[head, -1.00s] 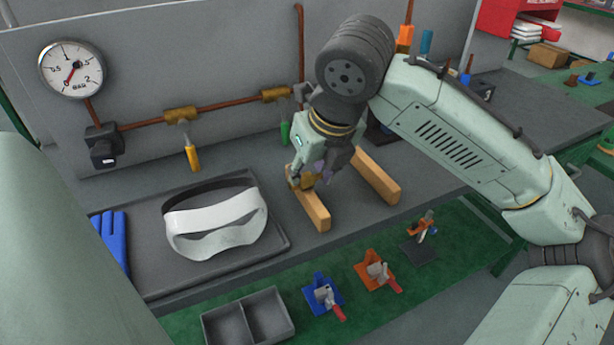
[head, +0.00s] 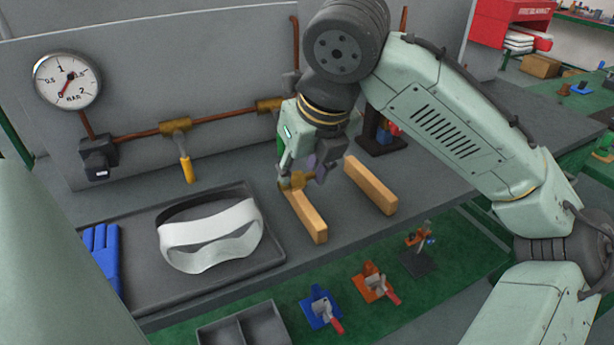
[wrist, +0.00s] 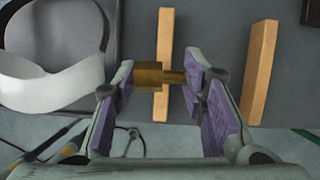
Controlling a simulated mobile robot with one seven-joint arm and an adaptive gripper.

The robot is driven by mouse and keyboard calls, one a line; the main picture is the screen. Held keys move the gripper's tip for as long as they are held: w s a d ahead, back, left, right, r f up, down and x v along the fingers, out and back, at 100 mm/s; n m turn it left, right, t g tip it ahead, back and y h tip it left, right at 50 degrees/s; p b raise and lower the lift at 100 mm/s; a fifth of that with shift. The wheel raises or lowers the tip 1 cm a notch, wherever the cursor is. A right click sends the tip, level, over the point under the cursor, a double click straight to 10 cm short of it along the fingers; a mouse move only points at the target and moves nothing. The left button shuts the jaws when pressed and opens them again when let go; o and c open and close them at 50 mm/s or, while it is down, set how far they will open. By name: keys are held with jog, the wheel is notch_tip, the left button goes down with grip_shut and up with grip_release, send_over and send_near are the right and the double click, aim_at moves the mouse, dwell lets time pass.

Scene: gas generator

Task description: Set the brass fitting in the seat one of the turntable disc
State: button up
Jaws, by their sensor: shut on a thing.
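The brass fitting (head: 296,182) is between the fingers of my gripper (head: 303,178), at the far end of the left wooden bar (head: 309,218). In the wrist view the fitting (wrist: 149,77) lies crosswise, its wide body at the left finger and its thin stem toward the right finger. It crosses in front of the left bar (wrist: 162,45). I cannot tell whether it touches the bar. The turntable disc and its seat one cannot be made out in either view.
The right wooden bar (head: 371,186) lies beside the left one. A pipe with yellow valve handle (head: 187,170) runs behind. Clamps (head: 322,308) stand in front, lower.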

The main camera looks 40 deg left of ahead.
jog(key=s+d, duration=0.2)
jog(key=s, duration=0.5)
jog(key=s+d+r+b, duration=0.1)
jog(key=s+d, duration=0.1)
jog(key=s, duration=0.4)
jog(key=shift+s+d+b, duration=0.3)
jog(key=shift+s, duration=0.05)
